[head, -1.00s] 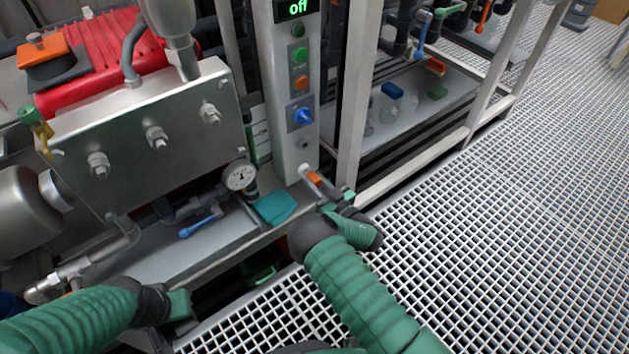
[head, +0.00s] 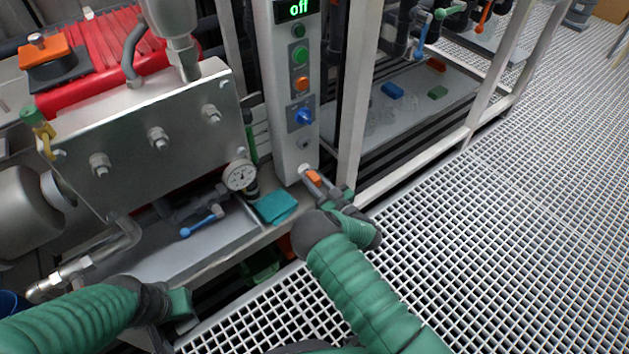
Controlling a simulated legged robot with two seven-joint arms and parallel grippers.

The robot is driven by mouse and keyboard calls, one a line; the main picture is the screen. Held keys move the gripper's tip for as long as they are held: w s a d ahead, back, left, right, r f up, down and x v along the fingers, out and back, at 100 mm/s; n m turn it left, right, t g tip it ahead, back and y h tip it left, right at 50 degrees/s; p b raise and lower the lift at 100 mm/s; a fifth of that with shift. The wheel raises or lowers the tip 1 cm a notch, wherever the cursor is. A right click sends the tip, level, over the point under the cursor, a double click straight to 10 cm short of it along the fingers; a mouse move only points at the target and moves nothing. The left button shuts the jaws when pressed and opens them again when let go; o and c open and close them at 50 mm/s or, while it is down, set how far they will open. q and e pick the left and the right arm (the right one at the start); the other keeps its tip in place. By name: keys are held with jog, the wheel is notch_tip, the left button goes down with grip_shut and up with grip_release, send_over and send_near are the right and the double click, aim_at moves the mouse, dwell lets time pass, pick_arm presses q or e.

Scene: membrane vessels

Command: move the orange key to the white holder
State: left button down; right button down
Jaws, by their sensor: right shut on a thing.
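The small orange key (head: 313,177) is between the fingers of my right gripper (head: 317,184), at the foot of the grey control column. A small white round piece (head: 304,169), which looks like the white holder, sits low on the column right beside the key. I cannot tell whether the key touches it. My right gripper is shut on the key, its arm coming up from the bottom right. My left gripper (head: 184,306) is low at the left, away from the key; its fingers do not show clearly.
The control column (head: 285,110) has several buttons, a blue knob (head: 304,117) and a display reading "off". A pressure gauge (head: 240,175) and a teal cloth-like piece (head: 276,207) lie to the left. A frame post (head: 356,100) stands close on the right. The grating floor (head: 480,230) is open.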

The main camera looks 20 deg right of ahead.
jog(key=shift+w+a, duration=0.1)
jog(key=shift+w, duration=0.15)
jog(key=c, duration=1.1)
grip_release()
jog(key=p+v, duration=1.3)
jog(key=v, duration=0.3)
jog(key=shift+s+p, duration=0.3)
jog(key=shift+s, duration=0.05)
